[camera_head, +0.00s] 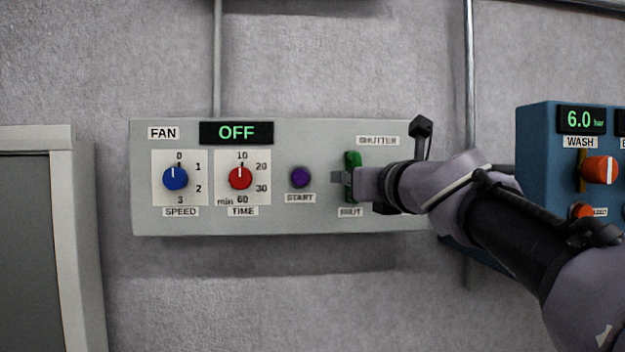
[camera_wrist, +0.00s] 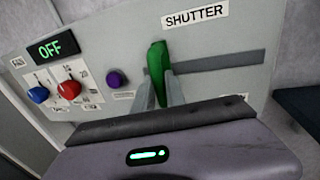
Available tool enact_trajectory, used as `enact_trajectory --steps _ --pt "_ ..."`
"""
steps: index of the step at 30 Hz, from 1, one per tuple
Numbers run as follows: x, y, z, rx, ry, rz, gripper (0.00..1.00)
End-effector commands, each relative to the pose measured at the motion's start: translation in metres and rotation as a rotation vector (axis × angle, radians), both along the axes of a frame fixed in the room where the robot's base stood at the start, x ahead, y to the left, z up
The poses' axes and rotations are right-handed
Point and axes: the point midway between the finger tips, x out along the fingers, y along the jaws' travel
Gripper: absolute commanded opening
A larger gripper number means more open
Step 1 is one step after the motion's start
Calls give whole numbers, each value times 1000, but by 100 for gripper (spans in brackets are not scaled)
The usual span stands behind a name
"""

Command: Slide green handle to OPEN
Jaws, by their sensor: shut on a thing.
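The green handle (camera_head: 353,162) stands on the grey fan panel (camera_head: 300,218), under the SHUTTER label and above the SHUT label in the head view. It also shows in the wrist view (camera_wrist: 157,62), upright and slightly tilted, on a dark slot (camera_wrist: 225,60). My gripper (camera_head: 350,180) reaches in from the right and is shut on the handle. In the wrist view its two fingers (camera_wrist: 158,90) lie on either side of the handle's lower part. Any OPEN label is hidden or outside the readable part of the views.
Left of the handle are a purple START button (camera_head: 300,177), a red TIME knob (camera_head: 240,178), a blue SPEED knob (camera_head: 175,178) and a display reading OFF (camera_head: 236,132). A blue box (camera_head: 545,140) with orange controls stands at the right, beyond my arm.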

Motion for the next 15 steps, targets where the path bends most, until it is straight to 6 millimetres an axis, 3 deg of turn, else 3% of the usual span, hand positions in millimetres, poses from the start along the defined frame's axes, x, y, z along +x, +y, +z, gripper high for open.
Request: enact_trajectory --steps 9,11,15 --pt "1 -2 -1 1 2 -1 0" --pt "1 -10 -2 0 2 -4 0" --pt "1 -44 -3 0 2 -7 0"
